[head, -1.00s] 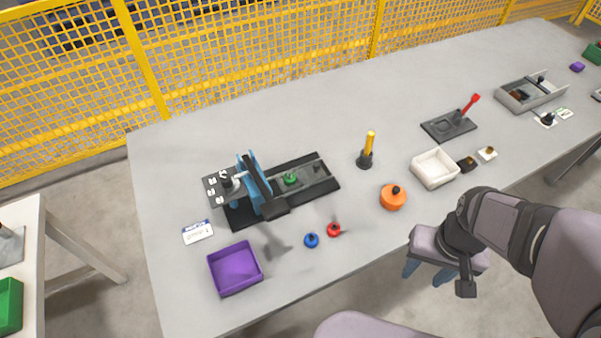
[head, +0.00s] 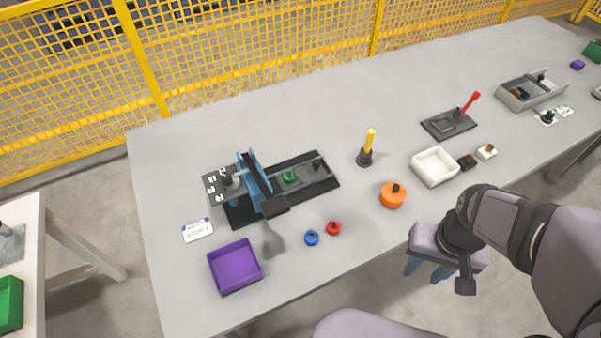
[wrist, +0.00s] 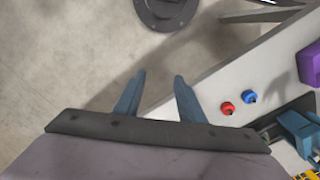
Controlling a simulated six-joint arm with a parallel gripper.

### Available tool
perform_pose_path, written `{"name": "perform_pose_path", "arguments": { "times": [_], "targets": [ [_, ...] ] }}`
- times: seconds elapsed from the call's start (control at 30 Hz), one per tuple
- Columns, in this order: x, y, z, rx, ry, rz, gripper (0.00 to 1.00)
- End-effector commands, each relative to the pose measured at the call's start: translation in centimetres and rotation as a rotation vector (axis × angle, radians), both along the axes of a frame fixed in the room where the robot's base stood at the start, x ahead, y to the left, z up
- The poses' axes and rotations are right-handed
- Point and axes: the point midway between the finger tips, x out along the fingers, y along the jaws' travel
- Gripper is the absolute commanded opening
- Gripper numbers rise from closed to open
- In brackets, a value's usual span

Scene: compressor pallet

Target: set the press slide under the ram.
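The press stands at the left of the table, with a blue frame (head: 247,172) and a dark arm across its black base rail (head: 240,216). What looks like the press slide (head: 303,183) is a dark block on the rail, right of the blue frame; a green piece (head: 289,176) sits on it and a small dark knob (head: 317,164) stands at its right end. The ram's lower end is hidden behind the frame and arm. My gripper (head: 428,273) is off the table's front edge, away from the press. In the wrist view its blue fingers (wrist: 155,90) are apart and empty.
A blue knob (head: 311,238) and red knob (head: 333,228) lie in front of the press, beside a purple tray (head: 236,283). An orange round piece (head: 393,195), yellow post (head: 369,141) and white tray (head: 434,181) stand to the right. A yellow fence (head: 250,60) runs behind.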

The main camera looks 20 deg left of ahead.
Motion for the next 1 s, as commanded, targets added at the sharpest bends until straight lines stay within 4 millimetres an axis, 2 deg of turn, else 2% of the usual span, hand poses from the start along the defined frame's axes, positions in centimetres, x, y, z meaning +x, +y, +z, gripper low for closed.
{"name": "perform_pose_path", "arguments": {
  "times": [0.17,0.27,0.37,0.47,0.5,0.6,0.7,0.83,0.9,1.0],
  "targets": [
    [2.1,0.8,0.4,-0.015,-0.016,0.007,0.36],
    [5.0,2.1,0.8,-0.035,-0.042,0.012,0.36],
    [9.0,4.7,1.2,-0.057,-0.084,0.017,0.36],
    [13.3,8.6,1.4,-0.073,-0.14,0.021,0.36],
    [14.8,10.5,1.4,-0.075,-0.166,0.022,0.36],
    [18.1,15.6,1.3,-0.072,-0.229,0.02,0.36],
    [20.3,20.7,1.1,-0.057,-0.288,0.017,0.36],
    [21.8,26.3,0.7,-0.03,-0.346,0.009,0.36],
    [22.1,28.3,0.6,-0.017,-0.366,0.006,0.36],
    [22.3,30.1,0.4,-0.005,-0.385,0.002,0.36]
  ]
}}
